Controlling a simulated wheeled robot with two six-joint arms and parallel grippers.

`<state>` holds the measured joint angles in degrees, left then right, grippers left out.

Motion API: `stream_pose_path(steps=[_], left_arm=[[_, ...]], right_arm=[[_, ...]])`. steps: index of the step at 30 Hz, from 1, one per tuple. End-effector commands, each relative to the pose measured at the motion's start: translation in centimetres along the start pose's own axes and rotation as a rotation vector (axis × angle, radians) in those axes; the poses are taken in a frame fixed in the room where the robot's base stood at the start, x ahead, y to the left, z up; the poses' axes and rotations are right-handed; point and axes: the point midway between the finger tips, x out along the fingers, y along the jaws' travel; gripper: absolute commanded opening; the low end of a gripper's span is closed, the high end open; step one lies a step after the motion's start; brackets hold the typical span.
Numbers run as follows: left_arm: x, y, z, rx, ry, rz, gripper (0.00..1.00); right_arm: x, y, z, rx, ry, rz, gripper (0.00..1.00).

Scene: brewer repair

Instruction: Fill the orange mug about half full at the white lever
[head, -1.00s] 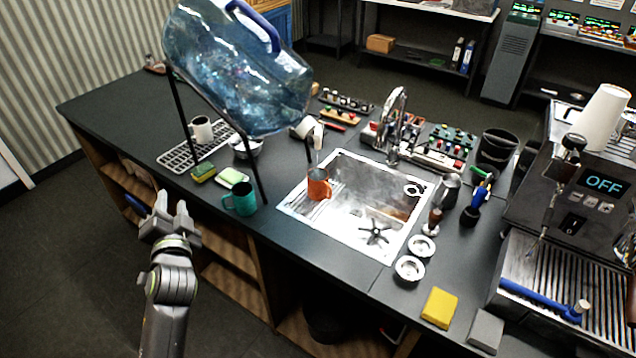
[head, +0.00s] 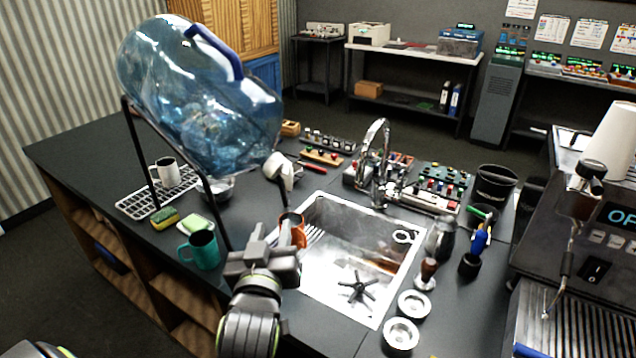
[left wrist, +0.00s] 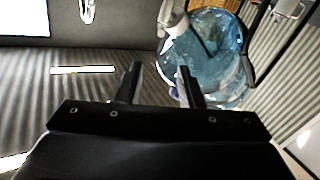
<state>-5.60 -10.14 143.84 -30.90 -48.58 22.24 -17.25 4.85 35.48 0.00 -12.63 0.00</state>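The orange mug (head: 298,232) stands at the left edge of the sink (head: 365,215), partly hidden behind my left gripper. What is inside it cannot be seen. The white lever (head: 284,170) is at the lower end of the tilted blue water bottle (head: 190,95), above and slightly left of the mug. My left gripper (head: 270,232) is open and empty, in front of the mug; whether they touch cannot be told. In the left wrist view its two fingers (left wrist: 158,75) are apart with nothing between them, and the bottle (left wrist: 215,55) shows behind. My right gripper is not in view.
A teal mug (head: 201,250) stands left of my left gripper, near the counter's front edge. A white mug (head: 168,172) is on a wire rack. A metal faucet (head: 376,150) rises behind the sink. The bottle's dark stand leg (head: 215,212) comes down close to my gripper.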

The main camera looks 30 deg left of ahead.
Motion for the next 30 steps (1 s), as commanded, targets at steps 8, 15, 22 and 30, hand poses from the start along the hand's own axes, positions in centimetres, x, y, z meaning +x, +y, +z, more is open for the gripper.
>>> stream_pose_path(steps=[8, 15, 22, 30], left_arm=[[2.1, 0.1, 0.3, 0.006, 0.006, 0.007, 0.34], [5.3, 0.1, -0.4, 0.011, 0.003, 0.001, 0.34], [9.5, 0.1, -0.4, 0.009, 0.003, 0.000, 0.34], [14.2, 0.1, -0.4, 0.008, 0.002, 0.000, 0.34]], right_arm=[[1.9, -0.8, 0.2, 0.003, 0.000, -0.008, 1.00], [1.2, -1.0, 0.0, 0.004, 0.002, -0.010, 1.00], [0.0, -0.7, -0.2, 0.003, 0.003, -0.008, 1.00], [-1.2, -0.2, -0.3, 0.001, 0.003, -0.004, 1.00]])
